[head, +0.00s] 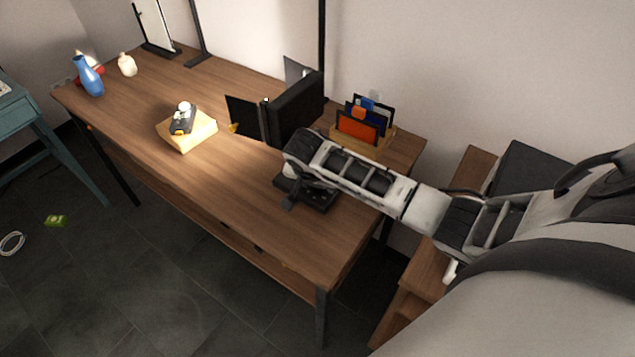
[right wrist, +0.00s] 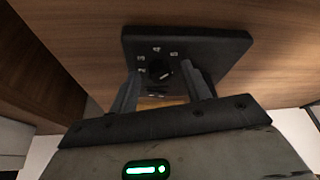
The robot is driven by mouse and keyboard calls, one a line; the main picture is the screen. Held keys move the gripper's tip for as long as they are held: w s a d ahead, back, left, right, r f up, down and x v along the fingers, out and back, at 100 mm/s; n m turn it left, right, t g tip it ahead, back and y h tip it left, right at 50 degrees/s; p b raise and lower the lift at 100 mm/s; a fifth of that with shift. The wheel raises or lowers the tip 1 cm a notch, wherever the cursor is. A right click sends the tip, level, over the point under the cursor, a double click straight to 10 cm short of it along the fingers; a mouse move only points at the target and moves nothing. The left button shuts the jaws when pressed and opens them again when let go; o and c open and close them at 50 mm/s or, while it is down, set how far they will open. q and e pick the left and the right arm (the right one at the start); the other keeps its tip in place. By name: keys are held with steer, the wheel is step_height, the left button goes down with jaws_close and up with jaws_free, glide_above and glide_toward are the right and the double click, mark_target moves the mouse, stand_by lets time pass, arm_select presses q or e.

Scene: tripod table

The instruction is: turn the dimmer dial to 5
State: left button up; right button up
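The dimmer is a flat black box (head: 322,196) on the desk's right part, partly hidden under my right arm in the head view. In the right wrist view, its black plate (right wrist: 215,48) carries a round black dial (right wrist: 160,70) with a pale pointer mark. Small white number marks curve around the dial, too small to read surely. My right gripper (right wrist: 160,76) has its two fingers apart, one on each side of the dial. A gap seems to show between the fingers and the dial; I cannot tell whether either touches. My left gripper is not in view.
The wooden desk (head: 225,200) also holds a black monitor-like panel (head: 295,108), an organizer (head: 362,140) with coloured folders, a yellow block (head: 187,132) with a device on it, and a blue bottle (head: 88,76). The desk's front middle is clear.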

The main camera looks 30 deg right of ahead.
steer(key=shift+r, duration=0.1)
steer(key=v, duration=1.6)
steer(key=shift+w+d, duration=0.1)
